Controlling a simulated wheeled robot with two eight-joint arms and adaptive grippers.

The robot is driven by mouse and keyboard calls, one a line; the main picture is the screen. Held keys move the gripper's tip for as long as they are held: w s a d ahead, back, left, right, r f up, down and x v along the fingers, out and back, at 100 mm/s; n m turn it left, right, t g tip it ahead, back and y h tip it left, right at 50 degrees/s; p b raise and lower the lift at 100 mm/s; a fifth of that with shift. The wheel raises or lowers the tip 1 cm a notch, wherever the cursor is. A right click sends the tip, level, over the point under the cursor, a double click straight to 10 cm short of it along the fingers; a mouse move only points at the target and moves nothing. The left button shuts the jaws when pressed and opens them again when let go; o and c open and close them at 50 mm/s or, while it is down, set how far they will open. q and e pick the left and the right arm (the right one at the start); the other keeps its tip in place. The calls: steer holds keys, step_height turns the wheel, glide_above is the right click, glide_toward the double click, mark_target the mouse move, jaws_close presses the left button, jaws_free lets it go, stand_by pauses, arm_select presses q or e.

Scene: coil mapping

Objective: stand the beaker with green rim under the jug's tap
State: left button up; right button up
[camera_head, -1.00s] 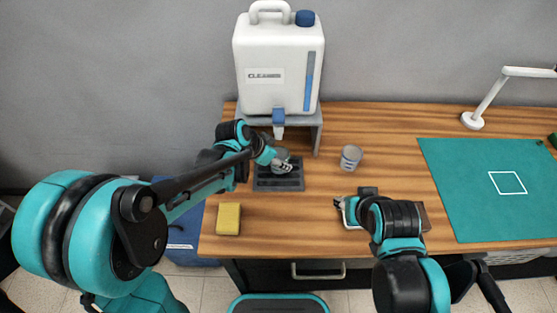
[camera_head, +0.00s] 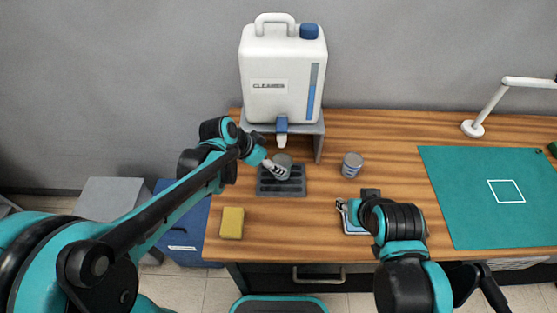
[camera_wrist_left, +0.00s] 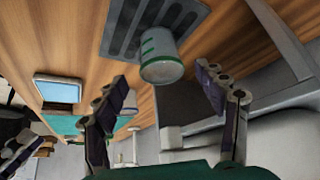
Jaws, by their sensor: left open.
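The beaker with green rim (camera_wrist_left: 162,58) stands upright on the dark slotted drip tray (camera_head: 295,187). In the head view the beaker (camera_head: 283,159) shows just below the jug's tap (camera_head: 282,130), partly hidden by my left gripper (camera_head: 276,170). The white jug (camera_head: 282,75) sits on a grey stand. In the left wrist view my left gripper (camera_wrist_left: 165,80) is open, its fingers apart with the beaker's near end between or just ahead of them; contact cannot be told. My right gripper (camera_head: 343,208) hovers at the front of the table; its jaws are too small to read.
A second grey beaker (camera_head: 351,165) stands right of the stand (camera_head: 319,146). A yellow sponge (camera_head: 232,223) lies at the front left. A green mat (camera_head: 465,185) and a white lamp (camera_head: 473,128) are at the right. The wood between the second beaker and mat is clear.

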arm_select(q)
steer(key=s+a+r+n+t+y, duration=0.1)
steer(key=s+a+r+n+y, duration=0.1)
steer(key=s+a+n, duration=0.3)
steer(key=s+a+r+n+t+y+p, duration=0.1)
steer(key=s+a+r+n+t+y, duration=0.1)
steer(key=s+a+n, duration=0.3)
steer(key=s+a+r+y, duration=0.1)
steer(key=s+a, duration=0.3)
steer(key=s, duration=0.2)
steer(key=shift+a+r, duration=0.35)
steer(key=shift+a, duration=0.05)
